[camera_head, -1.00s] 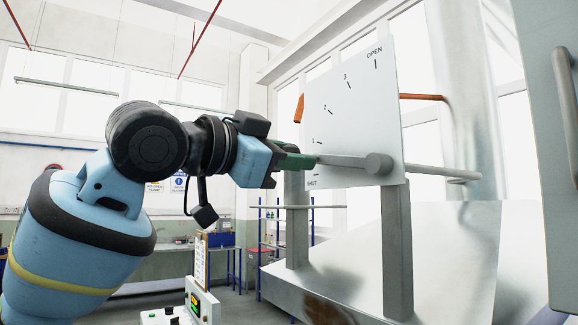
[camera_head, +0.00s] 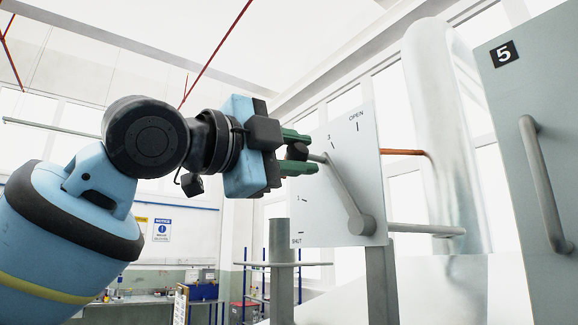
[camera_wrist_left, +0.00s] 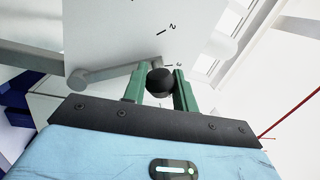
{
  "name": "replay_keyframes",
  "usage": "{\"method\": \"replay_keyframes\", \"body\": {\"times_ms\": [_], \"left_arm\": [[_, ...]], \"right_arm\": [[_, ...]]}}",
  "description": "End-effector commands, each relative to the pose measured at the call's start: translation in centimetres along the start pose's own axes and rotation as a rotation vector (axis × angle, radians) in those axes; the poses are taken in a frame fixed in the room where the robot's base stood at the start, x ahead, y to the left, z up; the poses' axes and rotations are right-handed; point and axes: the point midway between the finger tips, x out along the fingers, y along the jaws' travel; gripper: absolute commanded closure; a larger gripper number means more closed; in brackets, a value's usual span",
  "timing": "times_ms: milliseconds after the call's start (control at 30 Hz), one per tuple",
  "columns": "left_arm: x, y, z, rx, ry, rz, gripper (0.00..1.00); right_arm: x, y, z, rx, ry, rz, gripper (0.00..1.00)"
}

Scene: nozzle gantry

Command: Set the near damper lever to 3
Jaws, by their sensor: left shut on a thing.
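The damper lever is a grey bar (camera_head: 345,190) on a round hub low on a white scale plate (camera_head: 355,180). It slants up and left from the hub. The plate reads SHUT, 1, 3 and OPEN in the head view; the 2 is hidden there, but shows in the left wrist view. The bar points close to the 3 mark; I cannot tell whether it is exactly on it. My left gripper (camera_head: 298,152) has its green fingers on either side of the lever's black knob (camera_wrist_left: 160,82) and is shut on it. My right gripper is not in view.
A grey panel marked 5 (camera_head: 515,95), with a bar handle (camera_head: 543,185), stands at the right. An orange rod (camera_head: 405,152) and a grey pipe (camera_head: 425,230) lie behind the plate. A grey post (camera_head: 279,260) stands below left of the plate.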

Motion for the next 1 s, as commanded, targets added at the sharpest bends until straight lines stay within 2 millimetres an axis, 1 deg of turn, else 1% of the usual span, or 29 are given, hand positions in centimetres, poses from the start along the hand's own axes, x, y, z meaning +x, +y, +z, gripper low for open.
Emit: {"method": "replay_keyframes", "body": {"times_ms": [100, 300, 800, 833, 967, 1000], "left_arm": [[-0.1, -0.3, -0.7, 0.052, 0.01, -0.006, 1.0], [-0.1, -0.5, -1.2, 0.101, 0.017, -0.008, 1.0], [-0.1, -0.5, -1.4, 0.115, 0.02, -0.009, 1.0], [-0.1, -0.5, -1.4, 0.115, 0.02, -0.009, 0.68], [-0.1, -0.5, -1.3, 0.115, 0.019, -0.008, 0.52], [0.0, -0.5, -1.3, 0.115, 0.019, -0.008, 0.52]], "right_arm": [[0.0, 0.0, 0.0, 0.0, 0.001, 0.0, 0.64], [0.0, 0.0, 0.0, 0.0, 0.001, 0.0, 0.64], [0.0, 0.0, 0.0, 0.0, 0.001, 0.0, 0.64], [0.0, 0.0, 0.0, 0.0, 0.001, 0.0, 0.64], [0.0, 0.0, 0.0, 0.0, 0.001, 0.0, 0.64], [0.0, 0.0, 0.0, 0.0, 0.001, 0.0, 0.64]]}}
